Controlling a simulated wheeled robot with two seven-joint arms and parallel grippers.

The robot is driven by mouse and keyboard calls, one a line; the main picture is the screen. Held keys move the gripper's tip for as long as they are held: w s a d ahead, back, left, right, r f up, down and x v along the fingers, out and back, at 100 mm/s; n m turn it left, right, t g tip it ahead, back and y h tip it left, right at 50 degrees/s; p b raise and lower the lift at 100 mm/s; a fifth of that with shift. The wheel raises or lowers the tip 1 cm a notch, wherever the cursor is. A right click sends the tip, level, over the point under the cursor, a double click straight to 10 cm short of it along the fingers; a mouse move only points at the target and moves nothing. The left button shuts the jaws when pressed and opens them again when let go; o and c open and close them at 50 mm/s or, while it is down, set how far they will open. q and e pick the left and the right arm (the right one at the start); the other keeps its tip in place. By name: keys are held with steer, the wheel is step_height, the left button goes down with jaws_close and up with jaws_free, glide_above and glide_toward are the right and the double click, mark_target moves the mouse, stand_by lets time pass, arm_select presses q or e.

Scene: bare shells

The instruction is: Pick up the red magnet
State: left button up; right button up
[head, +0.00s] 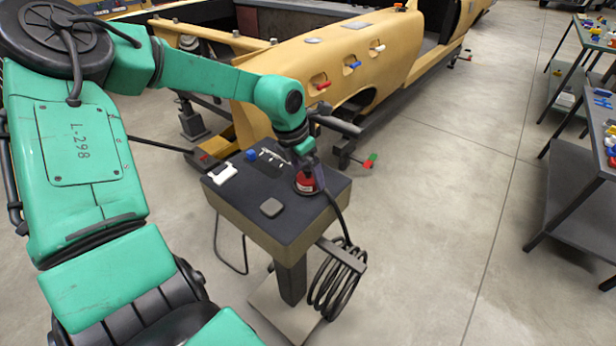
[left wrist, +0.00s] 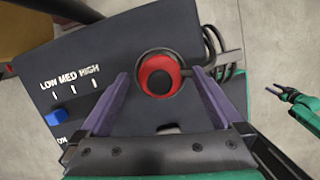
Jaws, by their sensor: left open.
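The red magnet (head: 306,185) sits on the dark top of a pedestal at its right end. In the left wrist view it is a round red disc with a black knob (left wrist: 160,82). My left gripper (head: 306,166) is above it, partly hiding it in the head view. In the left wrist view the purple fingers (left wrist: 160,76) are spread with the magnet between their tips, a gap showing on each side. A green arm with purple fingers, which looks like my right gripper (left wrist: 279,91), shows at the right edge; its opening is too small to judge.
The pedestal top (head: 240,198) carries a white fitting (head: 222,174), a blue knob (head: 251,155), LOW MED HIGH lettering and a grey square (head: 271,207). A coiled black cable (head: 337,282) hangs at its right. A yellow car shell (head: 350,60) stands behind.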

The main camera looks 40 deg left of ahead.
arm_select(q)
steer(key=c, duration=1.5)
steer(key=shift+r, duration=0.1)
jaws_close()
steer(key=shift+r, duration=0.1)
